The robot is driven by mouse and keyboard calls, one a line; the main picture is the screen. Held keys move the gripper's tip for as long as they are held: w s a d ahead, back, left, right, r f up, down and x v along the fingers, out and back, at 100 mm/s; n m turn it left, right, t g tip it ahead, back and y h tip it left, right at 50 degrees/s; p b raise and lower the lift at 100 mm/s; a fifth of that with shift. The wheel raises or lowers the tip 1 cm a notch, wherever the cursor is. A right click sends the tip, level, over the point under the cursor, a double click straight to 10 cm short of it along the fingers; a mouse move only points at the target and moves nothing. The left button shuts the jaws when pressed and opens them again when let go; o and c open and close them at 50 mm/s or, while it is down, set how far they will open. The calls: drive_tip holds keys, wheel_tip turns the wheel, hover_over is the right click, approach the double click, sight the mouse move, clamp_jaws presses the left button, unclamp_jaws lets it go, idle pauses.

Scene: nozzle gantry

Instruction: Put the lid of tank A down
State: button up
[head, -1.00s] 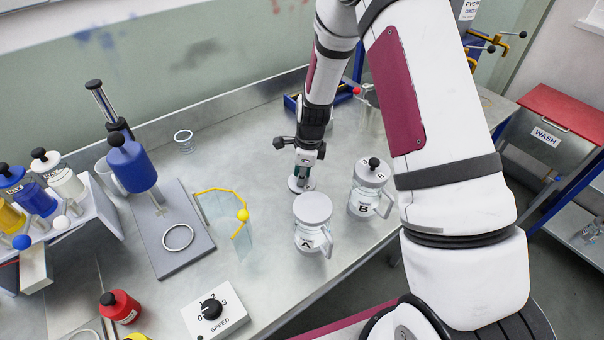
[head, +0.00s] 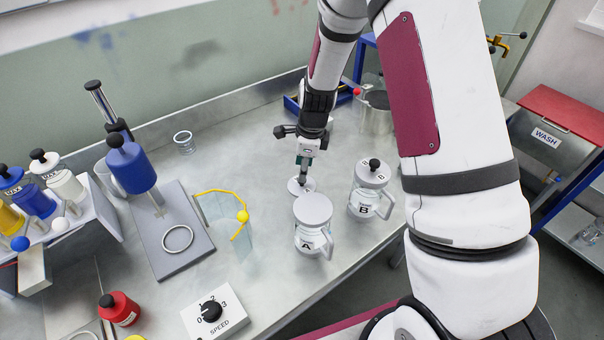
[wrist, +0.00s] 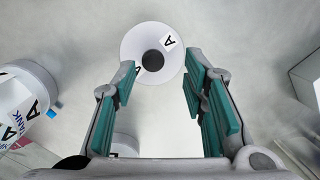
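The lid of tank A (wrist: 135,48) is a pale round disc with a black knob and an "A" label. It lies flat on the metal bench, behind tank A (head: 311,240) in the head view (head: 294,188). Tank A is a clear jar with a handle and a pale round top. My gripper (wrist: 161,70) is open, with its green-padded fingers apart and nothing held between them. It points down just above the lid, and the knob shows between the fingertips in the wrist view. In the head view my gripper (head: 303,179) partly hides the lid.
Tank B (head: 364,198), with a black-knobbed lid, stands right of tank A. A yellow-edged clear shield (head: 240,235) stands to the left. The bench between shield and back wall is mostly clear.

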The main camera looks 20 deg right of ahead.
wheel_tip(320, 180, up, 8)
drive_tip(key=s, duration=0.1)
wheel_tip(320, 180, up, 9)
drive_tip(key=n+t, duration=0.1)
drive_tip(key=n, duration=0.3)
hover_over(306, 186)
drive_tip(key=s, duration=0.4)
drive_tip(key=s+a+r+n, duration=0.1)
drive_tip(key=s+r+n, duration=0.5)
drive_tip(key=r, duration=0.2)
drive_tip(key=s+r+n+t, duration=0.1)
drive_tip(key=s+r+n, duration=0.2)
drive_tip(key=s+n, duration=0.3)
drive_tip(key=s+r+n+t, duration=0.2)
drive_tip(key=s+n, duration=0.4)
drive_tip(key=s, duration=0.4)
drive_tip(key=shift+s+d+r+n+h, duration=0.2)
drive_tip(key=shift+s+r+n+h, duration=0.15)
drive_tip(key=shift+r, duration=0.5)
